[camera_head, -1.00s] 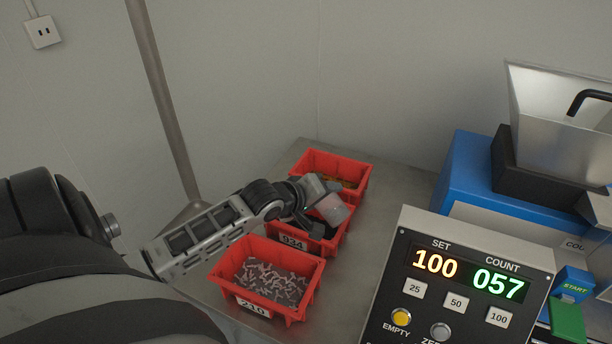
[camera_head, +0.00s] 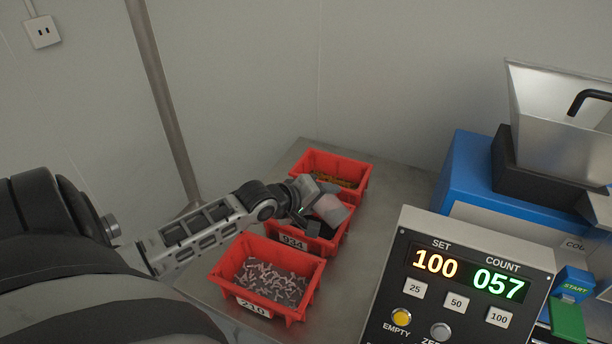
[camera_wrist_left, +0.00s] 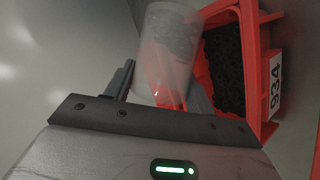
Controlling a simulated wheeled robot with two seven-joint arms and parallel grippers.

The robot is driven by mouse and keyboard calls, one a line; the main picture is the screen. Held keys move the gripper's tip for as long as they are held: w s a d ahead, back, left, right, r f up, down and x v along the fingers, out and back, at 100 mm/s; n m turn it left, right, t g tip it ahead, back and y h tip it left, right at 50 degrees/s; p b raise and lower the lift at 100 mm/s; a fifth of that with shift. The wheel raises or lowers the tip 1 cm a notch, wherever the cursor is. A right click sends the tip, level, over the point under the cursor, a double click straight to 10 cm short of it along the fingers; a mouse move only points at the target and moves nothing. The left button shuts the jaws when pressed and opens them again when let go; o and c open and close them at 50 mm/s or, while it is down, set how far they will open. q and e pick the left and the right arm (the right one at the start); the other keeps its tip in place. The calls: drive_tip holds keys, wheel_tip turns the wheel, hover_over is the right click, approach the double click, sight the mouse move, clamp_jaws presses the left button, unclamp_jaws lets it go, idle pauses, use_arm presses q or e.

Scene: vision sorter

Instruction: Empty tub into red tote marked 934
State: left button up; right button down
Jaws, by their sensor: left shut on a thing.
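The red tote marked 934 (camera_head: 337,241) is the middle one of a row of three in the head view. In the left wrist view, the tote (camera_wrist_left: 262,122) lies at the right with its white 934 label, and small black parts (camera_wrist_left: 228,65) show inside. My left gripper (camera_head: 314,212) is over this tote, shut on a translucent tub (camera_head: 332,210). The tub (camera_wrist_left: 165,55) is tilted in the left wrist view, and grey-dark contents show blurred through its far end. I cannot tell whether any contents are falling. My right gripper is not in view.
A red tote marked 210 (camera_head: 222,284) with grey screws stands in front, and another red tote (camera_head: 364,179) with brownish parts stands behind. The counting panel (camera_head: 390,262) reads 057, beside a blue machine (camera_head: 462,165). The bare metal table (camera_head: 385,200) is free between them.

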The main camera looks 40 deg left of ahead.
use_arm(q)
drive_tip(key=shift+a+r+n+h, duration=0.2)
drive_tip(key=shift+n+h, duration=0.2)
drive_tip(key=shift+h, duration=0.1)
idle(0.5)
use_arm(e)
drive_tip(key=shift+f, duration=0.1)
use_arm(q)
drive_tip(key=shift+a+f+b, duration=0.15)
drive_tip(key=shift+f+b, duration=0.05)
drive_tip(key=shift+b, duration=0.15)
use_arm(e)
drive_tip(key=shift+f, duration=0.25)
use_arm(q)
drive_tip(key=shift+a+f+n+h+b, duration=0.3)
drive_tip(key=shift+a+h+b, duration=0.1)
drive_tip(key=shift+b, duration=0.3)
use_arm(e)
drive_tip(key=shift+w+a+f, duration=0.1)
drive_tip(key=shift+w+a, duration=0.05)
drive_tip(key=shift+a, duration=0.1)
use_arm(q)
drive_tip(key=shift+f+b, duration=0.1)
drive_tip(key=shift+b, duration=0.2)
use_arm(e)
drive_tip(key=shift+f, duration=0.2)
